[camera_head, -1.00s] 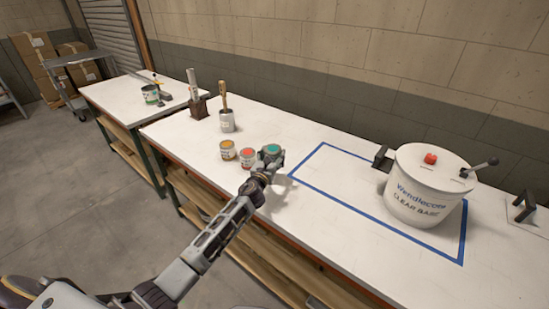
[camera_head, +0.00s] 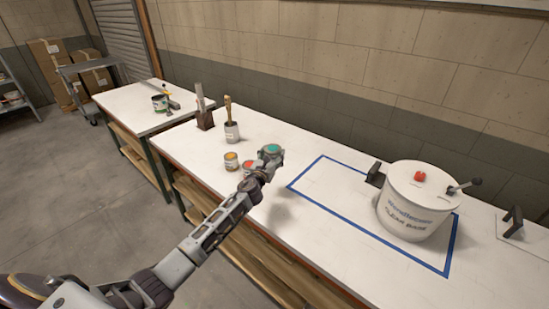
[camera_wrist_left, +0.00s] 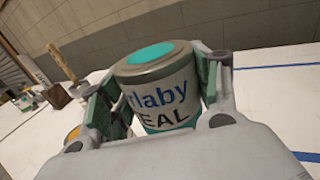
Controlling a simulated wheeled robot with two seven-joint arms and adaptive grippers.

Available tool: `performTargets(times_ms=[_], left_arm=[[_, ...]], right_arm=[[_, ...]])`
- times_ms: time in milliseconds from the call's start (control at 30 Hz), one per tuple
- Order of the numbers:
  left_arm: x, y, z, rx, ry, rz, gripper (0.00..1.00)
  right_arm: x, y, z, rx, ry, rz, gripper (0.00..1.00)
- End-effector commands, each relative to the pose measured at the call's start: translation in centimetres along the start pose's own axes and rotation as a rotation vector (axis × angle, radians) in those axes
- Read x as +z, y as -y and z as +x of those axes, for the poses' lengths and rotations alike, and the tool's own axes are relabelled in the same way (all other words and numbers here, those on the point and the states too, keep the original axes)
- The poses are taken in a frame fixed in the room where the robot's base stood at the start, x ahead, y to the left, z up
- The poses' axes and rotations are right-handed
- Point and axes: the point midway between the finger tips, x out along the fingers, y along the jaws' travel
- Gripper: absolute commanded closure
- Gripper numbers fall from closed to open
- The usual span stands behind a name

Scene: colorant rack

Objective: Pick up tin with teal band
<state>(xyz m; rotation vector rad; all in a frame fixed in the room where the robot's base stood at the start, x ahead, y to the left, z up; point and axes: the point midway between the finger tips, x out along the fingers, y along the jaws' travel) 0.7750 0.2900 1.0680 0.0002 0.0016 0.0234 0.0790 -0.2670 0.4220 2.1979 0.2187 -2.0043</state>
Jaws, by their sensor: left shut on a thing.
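The tin with the teal band (camera_wrist_left: 157,88) is between the fingers of my left gripper in the left wrist view, with a teal lid top and a label reading "EAL" in part. My left gripper (camera_head: 270,156) is shut on it. In the head view the teal top of the tin (camera_head: 273,149) shows at the end of my left arm, and the tin appears raised above the bench. The gripper hides most of the tin's body there. My right gripper is not in view.
A yellow-topped tin (camera_head: 231,161) and a partly hidden red-topped tin (camera_head: 249,165) stand left of the gripper. A large white tub (camera_head: 415,205) stands within the blue tape outline (camera_head: 340,220) at right. Bench space between is clear.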

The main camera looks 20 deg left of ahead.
Motion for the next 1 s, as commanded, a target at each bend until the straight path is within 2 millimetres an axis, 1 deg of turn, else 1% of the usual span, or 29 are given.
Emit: performTargets(times_ms=[33,100,300,700,1000], left_arm=[[0.8,-0.2,0.2,0.000,0.002,0.001,0.66],[1.3,-0.4,0.3,0.001,0.002,0.000,0.66],[2.1,-0.9,0.7,0.004,0.002,0.001,0.66],[2.3,-1.1,0.8,0.004,0.001,0.000,0.66],[2.3,-1.1,0.8,0.004,0.001,0.000,0.66]], right_arm=[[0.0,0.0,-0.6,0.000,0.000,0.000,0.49],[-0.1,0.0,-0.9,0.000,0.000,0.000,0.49],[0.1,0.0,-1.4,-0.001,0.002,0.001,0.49],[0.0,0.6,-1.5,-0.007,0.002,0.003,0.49],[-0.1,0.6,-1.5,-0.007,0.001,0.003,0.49]])
